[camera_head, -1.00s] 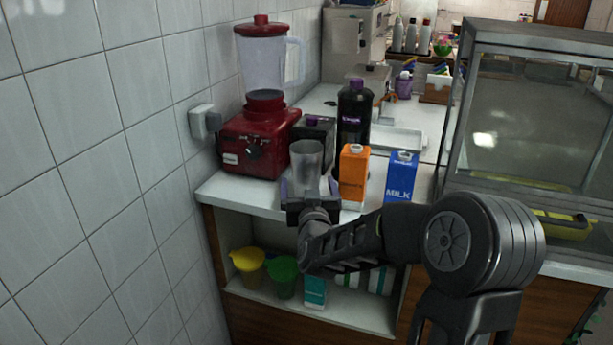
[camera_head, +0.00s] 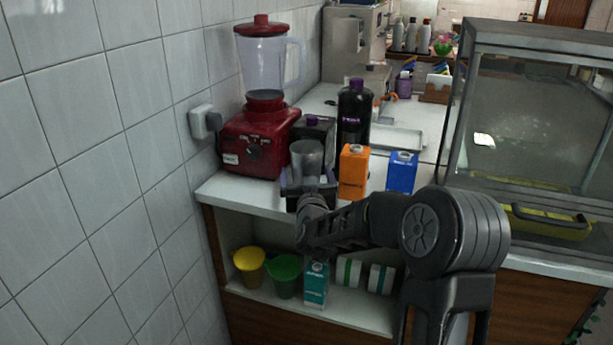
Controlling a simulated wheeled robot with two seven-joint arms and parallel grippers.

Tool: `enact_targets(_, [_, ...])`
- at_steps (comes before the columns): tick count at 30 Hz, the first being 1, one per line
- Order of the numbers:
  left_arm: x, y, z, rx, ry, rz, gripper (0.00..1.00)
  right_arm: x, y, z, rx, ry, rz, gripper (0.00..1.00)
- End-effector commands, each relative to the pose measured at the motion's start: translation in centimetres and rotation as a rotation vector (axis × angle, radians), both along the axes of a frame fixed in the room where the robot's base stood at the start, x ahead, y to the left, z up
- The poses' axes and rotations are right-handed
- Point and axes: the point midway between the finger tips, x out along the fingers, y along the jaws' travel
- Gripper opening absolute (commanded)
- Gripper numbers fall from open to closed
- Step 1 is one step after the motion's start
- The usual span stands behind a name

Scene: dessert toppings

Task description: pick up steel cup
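The steel cup (camera_head: 306,157), a grey tapered tumbler, stands upright near the front edge of the white counter, in front of the red blender. My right gripper (camera_head: 308,179), whose arm comes in from the right, is at the cup's lower part. Its fingers are spread, one on each side of the cup, and seem apart from its walls. The gripper body hides the cup's base. My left gripper is not in view.
A red blender (camera_head: 262,140), a black bottle (camera_head: 354,118), an orange carton (camera_head: 353,172) and a blue milk carton (camera_head: 401,173) crowd the cup. A glass case (camera_head: 545,120) stands at right. The shelf below holds a yellow cup (camera_head: 249,263), green cup (camera_head: 285,275) and teal carton (camera_head: 316,285).

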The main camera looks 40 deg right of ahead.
Motion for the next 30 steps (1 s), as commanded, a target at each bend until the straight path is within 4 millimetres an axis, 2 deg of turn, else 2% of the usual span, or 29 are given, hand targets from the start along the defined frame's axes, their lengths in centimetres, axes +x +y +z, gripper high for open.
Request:
enact_targets(5, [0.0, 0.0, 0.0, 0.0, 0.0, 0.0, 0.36, 0.0, 0.01, 0.01, 0.0, 0.0, 0.0, 0.91])
enact_targets(30, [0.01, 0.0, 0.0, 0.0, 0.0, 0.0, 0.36, -0.01, 0.01, 0.0, 0.0, 0.0, 0.0, 0.23])
